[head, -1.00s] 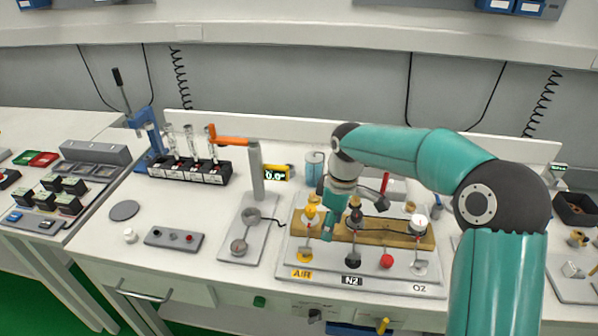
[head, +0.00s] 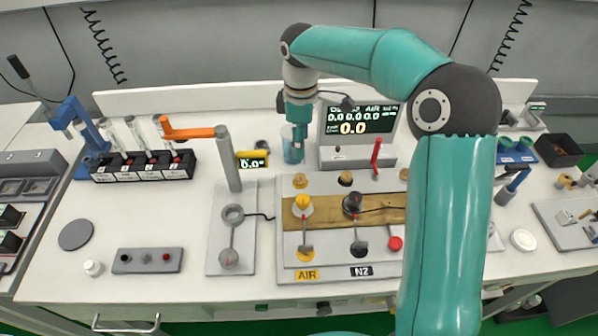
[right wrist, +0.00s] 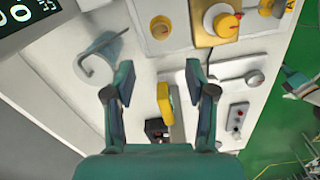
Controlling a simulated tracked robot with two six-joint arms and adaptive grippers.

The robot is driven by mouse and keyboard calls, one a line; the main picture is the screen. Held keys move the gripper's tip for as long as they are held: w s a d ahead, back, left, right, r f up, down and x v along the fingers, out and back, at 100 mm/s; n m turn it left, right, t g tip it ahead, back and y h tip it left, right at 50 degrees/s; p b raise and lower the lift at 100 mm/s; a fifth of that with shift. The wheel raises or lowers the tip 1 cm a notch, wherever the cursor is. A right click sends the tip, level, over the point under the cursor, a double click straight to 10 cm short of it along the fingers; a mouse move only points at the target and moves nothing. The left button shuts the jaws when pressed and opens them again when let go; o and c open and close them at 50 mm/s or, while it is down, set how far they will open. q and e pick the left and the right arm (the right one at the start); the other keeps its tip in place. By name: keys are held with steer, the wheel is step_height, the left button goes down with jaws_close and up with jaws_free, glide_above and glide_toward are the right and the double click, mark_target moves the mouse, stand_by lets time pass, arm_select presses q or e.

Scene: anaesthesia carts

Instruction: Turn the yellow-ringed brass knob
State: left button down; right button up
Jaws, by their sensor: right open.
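A small brass knob (head: 300,181) sits at the back left of the gas panel (head: 290,263), behind a yellow knob (head: 302,204) in the AIR column. In the right wrist view, the brass knob (right wrist: 160,27) shows a yellow ring and lies beyond the fingertips. The yellow knob (right wrist: 226,24) with its red top is to its right. My right gripper (head: 298,150) points down behind the panel's back left edge, beside a blue cup (head: 292,140). In its wrist view, the right gripper (right wrist: 158,75) is open and empty, apart from the knob. My left gripper is out of view.
A display box (head: 358,120) stands behind the panel. Another brass knob (head: 345,178) and a red lever (head: 376,155) are to the right.

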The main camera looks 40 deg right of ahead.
mark_target(300, 176)
step_height(300, 176, down, 12)
steer(key=shift+s+p, duration=0.1)
steer(key=shift+p, duration=0.4)
jaws_close()
